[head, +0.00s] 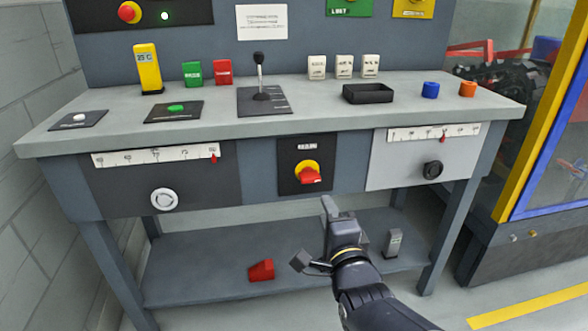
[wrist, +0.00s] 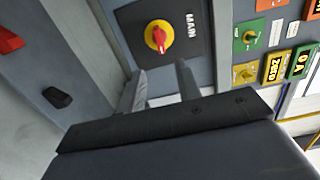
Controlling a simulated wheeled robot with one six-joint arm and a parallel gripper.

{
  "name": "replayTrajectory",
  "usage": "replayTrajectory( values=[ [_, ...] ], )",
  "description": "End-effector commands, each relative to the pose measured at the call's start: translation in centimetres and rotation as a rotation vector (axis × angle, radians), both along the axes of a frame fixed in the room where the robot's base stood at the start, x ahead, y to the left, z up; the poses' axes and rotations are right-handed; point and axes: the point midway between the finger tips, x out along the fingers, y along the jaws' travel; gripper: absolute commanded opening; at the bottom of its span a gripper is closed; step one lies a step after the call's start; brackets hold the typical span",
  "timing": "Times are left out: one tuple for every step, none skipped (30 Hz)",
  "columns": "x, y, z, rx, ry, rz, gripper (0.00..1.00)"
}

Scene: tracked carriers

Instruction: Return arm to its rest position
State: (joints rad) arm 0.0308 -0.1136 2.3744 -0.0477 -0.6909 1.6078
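My arm reaches up from the bottom right of the head view. My gripper (head: 316,232) is in front of the bench, below and a little right of the red and yellow rotary switch (head: 309,173). In the wrist view my gripper (wrist: 160,78) has its two fingers apart with nothing between them. The same switch, on a dark plate marked MAIN, shows beyond the fingertips in the wrist view (wrist: 159,37). The fingers appear clear of it.
The grey workbench (head: 210,121) carries a lever (head: 259,75), a black tray (head: 368,94) and several small blocks. Its lower shelf (head: 210,281) holds a red object (head: 261,270) and a grey one (head: 393,243). A yellow and blue framed enclosure stands at right.

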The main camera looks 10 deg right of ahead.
Motion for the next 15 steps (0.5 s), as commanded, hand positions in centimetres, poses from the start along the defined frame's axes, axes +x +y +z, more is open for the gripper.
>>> replayTrajectory(
  values=[
    [0.5, 0.0, -0.1, 0.000, 0.000, 0.000, 0.33],
    [0.8, 0.0, -0.2, 0.000, 0.001, 0.000, 0.33],
    [1.2, 0.0, -0.2, 0.000, 0.002, 0.001, 0.33],
    [1.7, 0.0, -0.2, 0.000, 0.001, 0.001, 0.33],
    [2.1, 0.0, -0.3, 0.000, 0.001, 0.001, 0.33],
    [2.8, 0.0, -0.3, 0.000, 0.001, 0.001, 0.33],
    [3.3, 0.0, -0.3, 0.000, 0.001, 0.001, 0.33],
    [3.9, 0.0, -0.3, 0.000, 0.001, 0.001, 0.33],
    [4.6, 0.0, -0.3, -0.001, 0.001, 0.001, 0.33],
    [5.2, 0.0, -0.3, -0.001, 0.001, 0.001, 0.33],
    [5.7, 0.0, -0.4, -0.001, 0.001, 0.001, 0.33],
    [6.4, 0.0, -0.3, -0.001, 0.001, 0.001, 0.33],
    [6.9, 0.0, -0.3, -0.001, 0.001, 0.001, 0.33],
    [7.4, 0.0, -0.3, -0.001, 0.000, 0.001, 0.33],
    [7.9, 0.0, -0.3, -0.001, 0.000, 0.001, 0.33]
  ],
)
